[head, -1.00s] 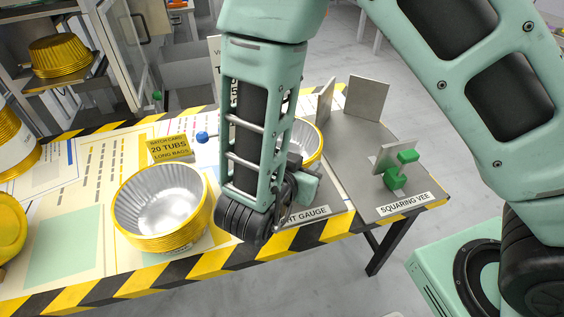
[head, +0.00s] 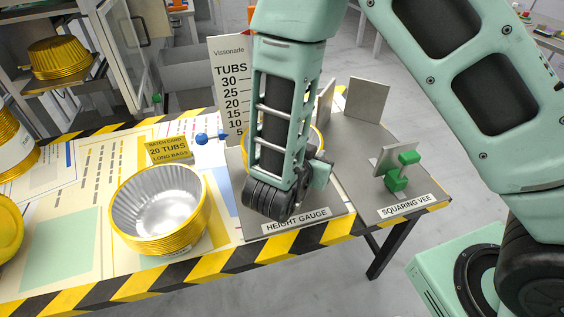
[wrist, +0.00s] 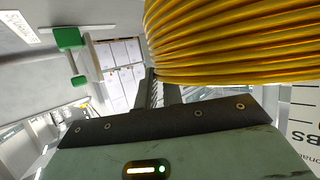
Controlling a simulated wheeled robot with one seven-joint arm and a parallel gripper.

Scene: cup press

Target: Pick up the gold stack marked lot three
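A gold stack of tubs stands on the height gauge, mostly hidden behind my arm in the head view; a sliver of its rim (head: 319,143) shows. In the wrist view a ribbed gold stack (wrist: 235,45) fills the upper right. My gripper (wrist: 160,90) has its fingers beside or at the stack's edge; whether they touch it or close on it I cannot tell. In the head view my gripper is mostly hidden by my wrist. Another gold stack (head: 160,240), silver inside, stands on the bench to the left. No lot three mark is readable.
The height gauge plate (head: 295,228) has an upright tub scale (head: 231,75) behind it. The squaring vee (head: 400,205), with upright plates and a green handle (head: 397,182), is to the right. A batch card (head: 170,150), a shelf stack (head: 62,58) and a white-banded stack (head: 15,150) are left.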

